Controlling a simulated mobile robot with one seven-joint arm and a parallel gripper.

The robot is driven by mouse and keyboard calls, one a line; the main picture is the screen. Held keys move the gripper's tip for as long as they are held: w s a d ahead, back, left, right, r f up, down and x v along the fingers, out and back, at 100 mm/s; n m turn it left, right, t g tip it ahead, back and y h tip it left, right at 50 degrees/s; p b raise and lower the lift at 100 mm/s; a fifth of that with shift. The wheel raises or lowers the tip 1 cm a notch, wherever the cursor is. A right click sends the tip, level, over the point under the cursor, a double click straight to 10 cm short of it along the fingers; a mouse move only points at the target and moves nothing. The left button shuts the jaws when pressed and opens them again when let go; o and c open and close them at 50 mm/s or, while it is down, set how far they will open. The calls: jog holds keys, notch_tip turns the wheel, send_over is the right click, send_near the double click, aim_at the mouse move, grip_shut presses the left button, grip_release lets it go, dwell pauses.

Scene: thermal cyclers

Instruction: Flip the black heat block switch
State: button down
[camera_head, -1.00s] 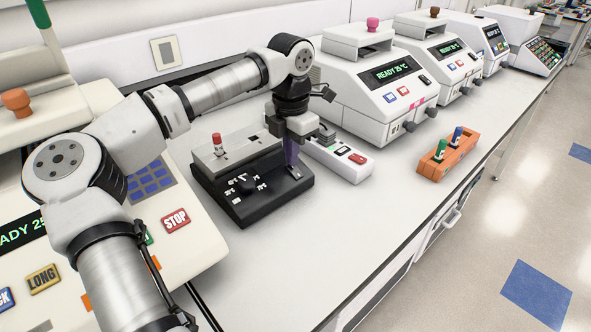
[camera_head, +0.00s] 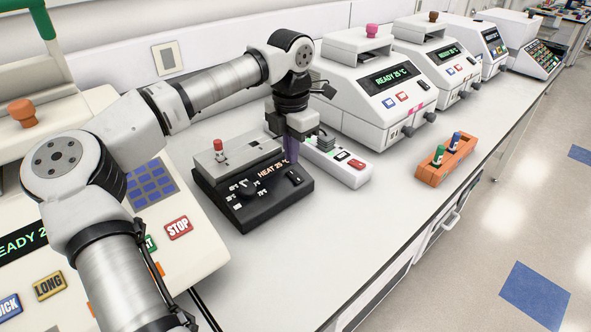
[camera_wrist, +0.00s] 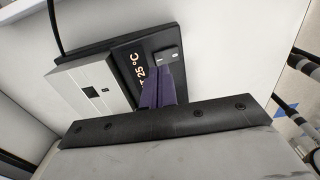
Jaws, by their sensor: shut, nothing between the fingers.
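The black heat block (camera_head: 262,207) sits on the bench, with a grey block part and a red-capped tube (camera_head: 219,147) at its back left. Its display (camera_head: 268,171) is lit and reads "HEAT 25 °C". The black switch (camera_head: 294,178) is near its right front corner; it also shows in the wrist view (camera_wrist: 167,57). My gripper (camera_head: 292,165) points down, shut and empty, with its purple fingers just behind the switch. In the wrist view the fingertips (camera_wrist: 163,72) are close to the switch; I cannot tell if they touch it.
A white power strip-like box (camera_head: 345,165) with a red button stands just right of the block. White cyclers (camera_head: 375,85) line the back. An orange rack (camera_head: 446,160) with tubes is further right. A large cycler (camera_head: 190,258) is at left. The bench front is clear.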

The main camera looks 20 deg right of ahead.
aim_at(292, 173)
jog(key=shift+r+p, duration=1.2)
jog(key=shift+r, duration=0.8)
